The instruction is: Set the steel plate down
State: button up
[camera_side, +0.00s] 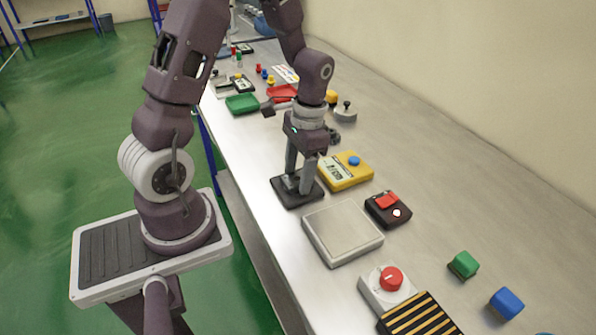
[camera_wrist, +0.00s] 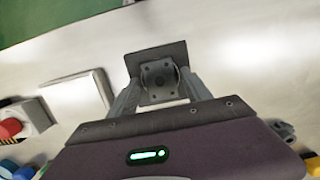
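A dark square plate, the steel plate (camera_side: 284,198), is under my gripper (camera_side: 298,187) at the front edge of the bench in the side view. In the wrist view the plate (camera_wrist: 147,58) shows a raised grey middle part with bolts. My gripper's fingers (camera_wrist: 160,88) stand on either side of that middle part and appear closed on it. The plate looks level. It is at or very near the bench top; I cannot tell whether it touches.
A pale square pad (camera_side: 342,232) lies just right of the plate. A yellow meter (camera_side: 346,172) and a dark box with a red switch (camera_side: 388,208) stand behind. A red-knobbed box (camera_side: 388,287), a green cube (camera_side: 463,264) and a blue cube (camera_side: 506,303) are further right.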

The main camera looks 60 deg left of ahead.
notch_tip(320, 180, up, 12)
jog(key=w, duration=0.2)
jog(key=s+d+r+t, duration=0.7)
jog(key=s+d, duration=0.4)
jog(key=s, duration=0.2)
jog(key=shift+v, duration=0.9)
